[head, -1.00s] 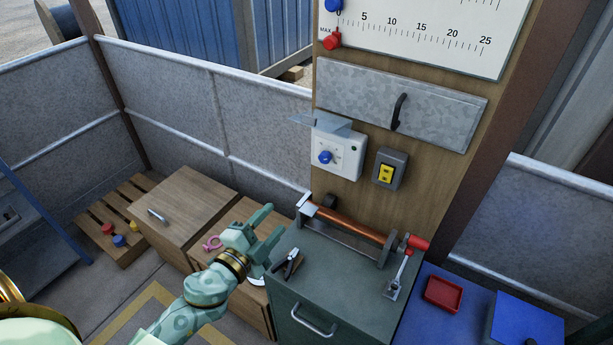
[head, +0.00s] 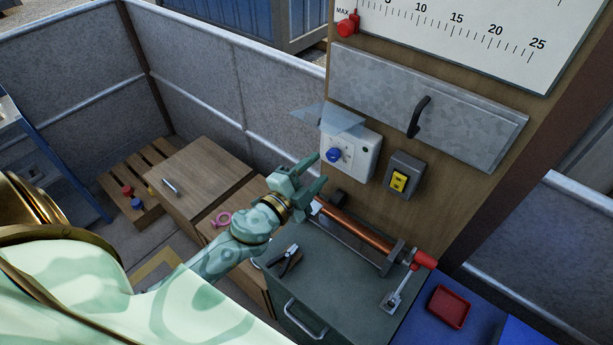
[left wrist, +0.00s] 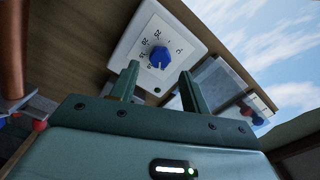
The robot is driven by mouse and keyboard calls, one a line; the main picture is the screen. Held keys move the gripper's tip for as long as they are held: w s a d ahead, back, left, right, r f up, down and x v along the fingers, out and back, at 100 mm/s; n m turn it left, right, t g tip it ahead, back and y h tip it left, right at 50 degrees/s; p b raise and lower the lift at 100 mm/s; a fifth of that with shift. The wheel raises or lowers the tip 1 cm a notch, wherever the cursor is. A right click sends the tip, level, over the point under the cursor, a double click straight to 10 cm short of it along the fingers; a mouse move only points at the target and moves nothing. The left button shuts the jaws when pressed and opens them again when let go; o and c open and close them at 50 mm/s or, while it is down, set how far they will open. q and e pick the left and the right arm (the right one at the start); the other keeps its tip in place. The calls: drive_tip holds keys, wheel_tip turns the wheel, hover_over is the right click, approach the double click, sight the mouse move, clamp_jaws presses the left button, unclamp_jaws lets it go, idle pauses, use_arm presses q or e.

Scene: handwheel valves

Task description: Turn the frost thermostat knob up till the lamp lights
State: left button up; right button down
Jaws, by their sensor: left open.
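The thermostat is a white box (head: 362,160) on the wooden panel, with a blue knob (head: 333,155) and a clear flap (head: 328,117) raised above it. My left gripper (head: 307,178) is open and empty, just below and left of the box in the head view. In the left wrist view its fingers (left wrist: 158,85) point toward the knob, apart from it. My right gripper is not in view.
A grey box with a yellow switch (head: 398,182) is right of the thermostat. Below is a green cabinet (head: 340,285) with pliers (head: 285,260) and a copper pipe (head: 355,232) in a clamp. A metal plate with a black handle (head: 418,117) is above.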

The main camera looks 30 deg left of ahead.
sight(331, 158)
use_arm(q)
drive_tip(key=shift+w+d, duration=0.15)
drive_tip(key=shift+w, duration=0.9)
drive_tip(key=shift+w+d, duration=0.1)
drive_tip(key=shift+w, duration=0.9)
drive_tip(key=c, duration=0.7)
drive_tip(key=shift+c, duration=0.2)
